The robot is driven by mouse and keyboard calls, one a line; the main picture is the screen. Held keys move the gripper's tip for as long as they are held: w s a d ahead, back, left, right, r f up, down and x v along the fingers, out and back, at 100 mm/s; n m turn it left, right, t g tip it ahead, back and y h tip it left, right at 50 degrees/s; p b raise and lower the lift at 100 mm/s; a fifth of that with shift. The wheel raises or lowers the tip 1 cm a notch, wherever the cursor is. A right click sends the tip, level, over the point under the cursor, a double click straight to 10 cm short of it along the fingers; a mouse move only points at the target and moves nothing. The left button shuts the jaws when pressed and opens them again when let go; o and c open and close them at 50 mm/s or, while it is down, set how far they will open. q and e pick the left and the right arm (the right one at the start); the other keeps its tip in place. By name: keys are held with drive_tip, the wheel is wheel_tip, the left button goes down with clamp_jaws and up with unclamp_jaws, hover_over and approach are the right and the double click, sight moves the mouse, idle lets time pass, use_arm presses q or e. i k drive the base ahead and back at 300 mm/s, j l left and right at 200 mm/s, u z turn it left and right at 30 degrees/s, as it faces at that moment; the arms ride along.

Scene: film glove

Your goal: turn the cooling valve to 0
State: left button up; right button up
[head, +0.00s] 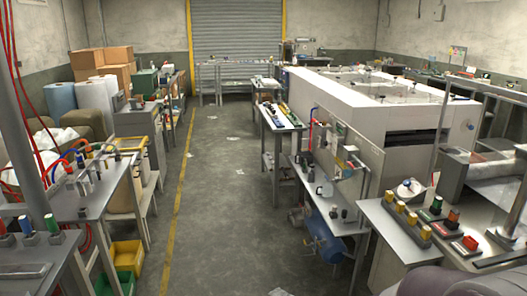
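I cannot tell for certain which part is the cooling valve, and no valve scale or 0 mark is readable. On the left, blue, red and yellow hoses (80,152) run to small fittings on a grey table (100,195). Neither of my grippers shows in the head view.
A grey bench (395,240) with several coloured knobs stands at the front right. A blue tank (325,240) lies under the middle bench. Yellow (128,254) and green (118,278) bins sit low at left. The concrete aisle (225,190) is mostly clear, with scattered scraps.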

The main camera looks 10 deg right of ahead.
sight(407, 183)
drive_tip(key=i+l+z, duration=0.1)
drive_tip(key=i+z, duration=0.35)
drive_tip(key=i, duration=0.15)
drive_tip(key=i+j+z, duration=0.1)
drive_tip(key=i+z, duration=0.35)
drive_tip(key=i, duration=0.2)
drive_tip(key=i+j+z, duration=0.3)
drive_tip(key=i+z, duration=0.6)
drive_tip(key=i+j+z, duration=0.15)
drive_tip(key=i+z, duration=0.35)
drive_tip(key=i+j+z, duration=0.45)
drive_tip(key=i+l, duration=0.05)
